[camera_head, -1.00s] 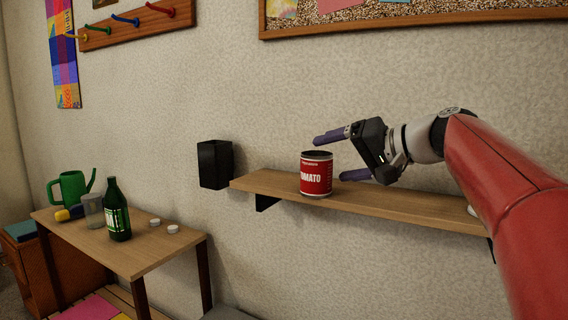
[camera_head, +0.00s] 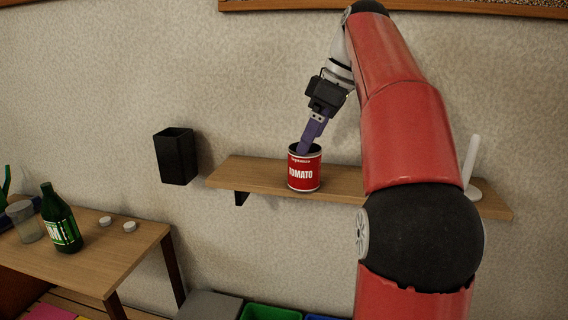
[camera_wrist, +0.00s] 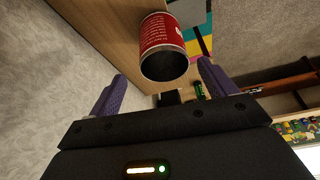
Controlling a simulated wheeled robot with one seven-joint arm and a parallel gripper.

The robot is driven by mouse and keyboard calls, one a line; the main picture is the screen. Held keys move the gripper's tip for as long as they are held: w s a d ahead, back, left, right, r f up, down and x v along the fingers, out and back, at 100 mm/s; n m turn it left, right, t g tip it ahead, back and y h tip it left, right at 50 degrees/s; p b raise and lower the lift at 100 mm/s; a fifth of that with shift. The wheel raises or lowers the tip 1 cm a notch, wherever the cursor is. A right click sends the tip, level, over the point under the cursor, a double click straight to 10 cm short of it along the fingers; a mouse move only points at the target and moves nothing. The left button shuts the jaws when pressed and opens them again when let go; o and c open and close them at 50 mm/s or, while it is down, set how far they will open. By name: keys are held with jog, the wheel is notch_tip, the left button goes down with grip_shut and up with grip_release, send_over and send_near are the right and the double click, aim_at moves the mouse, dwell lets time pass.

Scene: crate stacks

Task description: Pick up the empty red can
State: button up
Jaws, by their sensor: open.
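The red can (camera_head: 304,174) with a "TOMATO" label stands upright on the wooden wall shelf (camera_head: 240,175). Its top is open and its inside looks dark. My gripper (camera_head: 303,149) is above the can and points down; its purple fingers overlap the rim in the head view. In the wrist view my gripper (camera_wrist: 162,72) is open, with one finger to each side of the can (camera_wrist: 162,32). The can is just beyond the fingertips and not held. In the head view one finger mostly hides the other.
A black wall holder (camera_head: 175,157) is left of the shelf. A white object (camera_head: 472,168) stands at the shelf's right, partly behind my arm. A table (camera_head: 90,260) at lower left holds a green bottle (camera_head: 60,220), a glass (camera_head: 25,222) and two white caps. A green bin (camera_head: 270,312) is below.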

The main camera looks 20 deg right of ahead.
aim_at(301, 164)
jog(key=x, duration=0.2)
jog(key=b+x, duration=0.1)
jog(key=x, duration=0.2)
jog(key=b+x, duration=0.1)
jog(key=x, duration=0.1)
jog(key=shift+s+a+f, duration=0.1)
jog(key=shift+s+f, duration=0.25)
jog(key=c, duration=1)
